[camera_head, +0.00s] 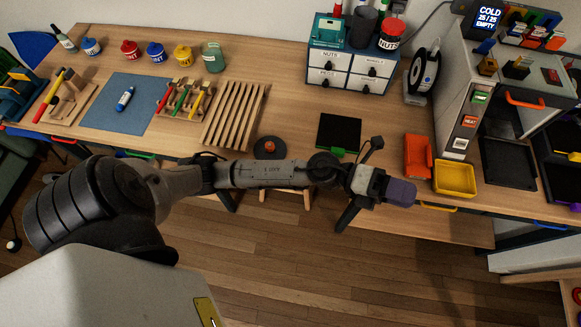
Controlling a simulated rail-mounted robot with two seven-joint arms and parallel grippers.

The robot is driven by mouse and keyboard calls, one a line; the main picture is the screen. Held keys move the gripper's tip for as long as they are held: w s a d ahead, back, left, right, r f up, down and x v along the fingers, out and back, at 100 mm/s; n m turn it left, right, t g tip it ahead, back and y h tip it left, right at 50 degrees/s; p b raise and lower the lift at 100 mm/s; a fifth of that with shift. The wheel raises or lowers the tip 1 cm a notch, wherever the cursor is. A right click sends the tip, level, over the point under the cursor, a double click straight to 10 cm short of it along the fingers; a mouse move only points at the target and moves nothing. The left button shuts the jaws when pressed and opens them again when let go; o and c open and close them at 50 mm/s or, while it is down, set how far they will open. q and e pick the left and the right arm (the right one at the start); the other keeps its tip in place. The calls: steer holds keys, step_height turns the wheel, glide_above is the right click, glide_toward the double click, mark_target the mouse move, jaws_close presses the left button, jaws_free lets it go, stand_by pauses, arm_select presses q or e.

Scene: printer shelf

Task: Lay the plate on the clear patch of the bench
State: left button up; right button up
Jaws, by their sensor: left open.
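A dark square plate (339,131) with a green tab at its front edge lies flat on the wooden bench (290,110), right of the middle. A second dark panel (508,163) sits low inside the grey printer at the right; I cannot tell which of the two the task means. My left arm reaches across in front of the bench. My left gripper (399,191) is open, in front of the bench edge, right of and nearer than the plate with the green tab, and apart from it. Its fingers are small and partly hidden. My right gripper is not in view.
Drawers (350,75), a spool (423,72) and the printer (463,110) stand behind and right.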

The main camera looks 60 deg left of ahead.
arm_select(q)
steer(key=s+a+f+n+t+y, duration=0.2)
steer(key=a+f+n+y, duration=0.35)
steer(key=n+y, duration=0.55)
steer(key=s+a+f+n+t+y, duration=0.2)
steer(key=a+f+n+y, duration=0.45)
steer(key=n, duration=0.75)
steer(key=s+f+n+g, duration=0.2)
steer(key=s+f+g, duration=0.1)
steer(key=s, duration=0.3)
steer(key=s+f+n+g, duration=0.2)
steer(key=s+f+g, duration=0.2)
steer(key=s, duration=0.3)
steer(key=s+a+f+n+g, duration=0.1)
steer(key=s+f+g, duration=0.2)
steer(key=s, duration=0.3)
steer(key=shift+s+f+n+g, duration=0.3)
steer(key=shift+s+n+g, duration=0.1)
steer(key=shift+g, duration=0.5)
steer(key=shift+w+y, duration=0.1)
steer(key=shift+y, duration=0.15)
